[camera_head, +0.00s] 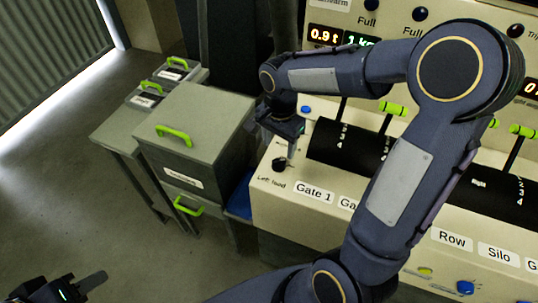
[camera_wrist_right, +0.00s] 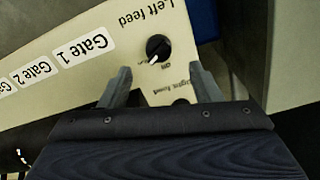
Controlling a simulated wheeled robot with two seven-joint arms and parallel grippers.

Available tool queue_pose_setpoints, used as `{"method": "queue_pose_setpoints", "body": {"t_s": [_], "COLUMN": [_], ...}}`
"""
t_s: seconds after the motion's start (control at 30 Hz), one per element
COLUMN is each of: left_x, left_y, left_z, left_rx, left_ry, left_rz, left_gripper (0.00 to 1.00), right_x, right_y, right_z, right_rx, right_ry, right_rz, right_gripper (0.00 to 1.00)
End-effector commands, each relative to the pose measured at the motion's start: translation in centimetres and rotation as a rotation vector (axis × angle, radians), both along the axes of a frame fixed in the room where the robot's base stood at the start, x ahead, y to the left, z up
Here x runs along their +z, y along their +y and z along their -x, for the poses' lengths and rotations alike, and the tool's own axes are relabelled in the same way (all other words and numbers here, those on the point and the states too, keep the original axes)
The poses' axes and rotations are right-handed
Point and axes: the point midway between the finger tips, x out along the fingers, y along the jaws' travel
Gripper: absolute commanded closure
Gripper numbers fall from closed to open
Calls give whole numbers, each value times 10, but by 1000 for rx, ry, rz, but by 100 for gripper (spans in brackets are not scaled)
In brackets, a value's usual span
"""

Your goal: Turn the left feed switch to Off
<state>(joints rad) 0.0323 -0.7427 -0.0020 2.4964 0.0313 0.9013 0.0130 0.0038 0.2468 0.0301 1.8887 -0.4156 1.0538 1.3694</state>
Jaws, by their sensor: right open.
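The left feed switch (camera_head: 279,164) is a black round knob at the left end of the cream panel, beside the "Left feed" label. In the right wrist view the knob (camera_wrist_right: 158,46) has a white pointer aimed down toward my gripper, near a small label that I cannot read surely. My right gripper (camera_head: 290,148) is open just behind and above the knob. In the wrist view its fingertips (camera_wrist_right: 159,72) are wide apart, with the knob ahead of the gap and apart from both. My left gripper (camera_head: 75,287) is at the bottom left, far from the panel; its jaws are unclear.
Gate levers on a black drum (camera_head: 333,147) stand right of the switch. Grey cabinets (camera_head: 190,125) with green handles stand left. The floor (camera_head: 70,200) at left is clear.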

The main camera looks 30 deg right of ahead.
Motion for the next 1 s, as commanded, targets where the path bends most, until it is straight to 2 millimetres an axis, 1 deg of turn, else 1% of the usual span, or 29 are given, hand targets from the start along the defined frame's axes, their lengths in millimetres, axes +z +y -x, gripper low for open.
{"method": "queue_pose_setpoints", "body": {"t_s": [0.03,0.2,0.4,0.53,0.77,0.87,1.0], "left_x": [1,2,4,4,4,4,4], "left_y": [0,0,0,0,0,0,0], "left_z": [0,0,0,0,0,0,0], "left_rx": [0,0,0,0,0,0,0], "left_ry": [0,0,0,0,0,0,0], "left_rz": [0,0,0,0,0,0,0], "left_gripper": [64,64,64,64,64,64,64], "right_x": [-8,-37,-61,-67,-68,-67,-67], "right_y": [0,0,0,0,0,0,0], "right_z": [1,2,2,1,1,1,1], "right_rx": [0,0,1,1,1,2,2], "right_ry": [7,7,5,2,1,1,1], "right_rz": [0,-1,-1,-1,-2,-2,-2], "right_gripper": [43,43,43,43,43,54,73]}}
